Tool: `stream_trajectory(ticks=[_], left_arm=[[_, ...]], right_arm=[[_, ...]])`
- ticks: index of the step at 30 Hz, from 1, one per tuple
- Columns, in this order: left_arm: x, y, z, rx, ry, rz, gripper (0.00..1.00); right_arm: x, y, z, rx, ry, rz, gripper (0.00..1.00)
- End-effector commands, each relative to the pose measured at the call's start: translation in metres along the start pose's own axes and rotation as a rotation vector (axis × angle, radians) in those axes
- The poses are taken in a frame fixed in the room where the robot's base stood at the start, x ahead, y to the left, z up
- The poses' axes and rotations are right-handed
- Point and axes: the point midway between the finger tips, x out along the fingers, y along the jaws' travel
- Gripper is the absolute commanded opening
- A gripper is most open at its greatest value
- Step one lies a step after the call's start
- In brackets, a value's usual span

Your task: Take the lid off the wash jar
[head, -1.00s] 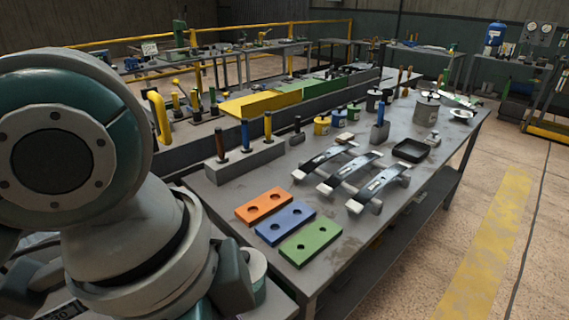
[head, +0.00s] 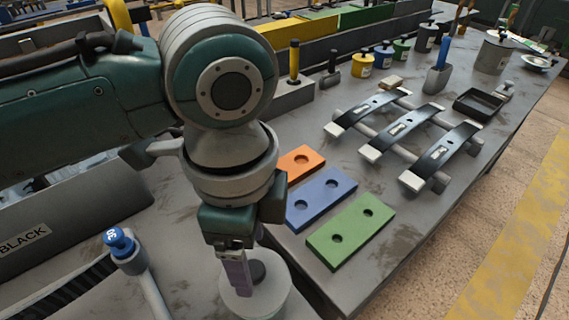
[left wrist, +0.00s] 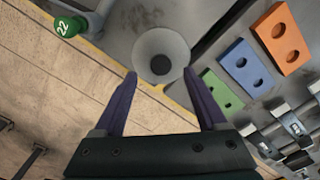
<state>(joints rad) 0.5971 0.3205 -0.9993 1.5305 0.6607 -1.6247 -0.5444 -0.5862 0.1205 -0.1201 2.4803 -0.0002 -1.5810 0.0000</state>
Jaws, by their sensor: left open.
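A pale round jar with a lid and dark knob (head: 270,304) stands at the bottom of the head view, on the near bench; I take it for the wash jar. Its lid (left wrist: 140,47) and dark knob (left wrist: 160,64) show from above in the left wrist view. My left gripper (head: 238,292) points down at the lid, its purple fingers partly covering the knob in the head view. In the left wrist view the gripper (left wrist: 159,77) is open and empty, with the knob ahead between the fingertips. I cannot tell how far above it is. My right gripper is out of view.
Orange (head: 300,162), blue (head: 321,197) and green (head: 350,230) drilled plates lie on the adjacent bench beside a rack of leaf springs (head: 400,130). A blue-capped post (head: 119,242) stands left of the jar. A larger lidded grey pot (head: 494,53) stands far back.

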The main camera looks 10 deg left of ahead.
Motion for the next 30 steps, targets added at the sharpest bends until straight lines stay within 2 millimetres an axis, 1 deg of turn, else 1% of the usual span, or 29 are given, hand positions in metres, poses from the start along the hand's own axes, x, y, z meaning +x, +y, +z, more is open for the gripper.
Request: stream_trajectory(ticks=[1, 3, 6, 9, 14, 17, 30], left_arm=[[0.009, 0.001, 0.001, -0.003, -0.002, 0.005, 0.74], [0.021, 0.001, 0.001, -0.001, -0.001, 0.004, 0.74], [0.033, 0.001, 0.001, 0.000, -0.001, 0.001, 0.74], [0.037, 0.000, 0.001, 0.000, 0.000, 0.000, 0.74], [0.037, 0.000, 0.001, 0.000, 0.000, 0.000, 0.74], [0.036, 0.000, 0.001, 0.000, 0.000, 0.000, 0.65], [0.036, 0.000, 0.001, 0.000, 0.000, 0.000, 0.16]], right_arm=[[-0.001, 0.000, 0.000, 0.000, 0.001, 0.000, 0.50], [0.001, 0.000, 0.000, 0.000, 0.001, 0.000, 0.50], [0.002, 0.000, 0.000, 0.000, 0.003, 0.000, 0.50], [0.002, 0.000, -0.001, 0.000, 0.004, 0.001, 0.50], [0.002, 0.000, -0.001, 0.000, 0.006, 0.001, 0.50], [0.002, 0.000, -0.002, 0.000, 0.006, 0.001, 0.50], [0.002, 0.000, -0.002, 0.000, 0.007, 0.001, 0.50]])
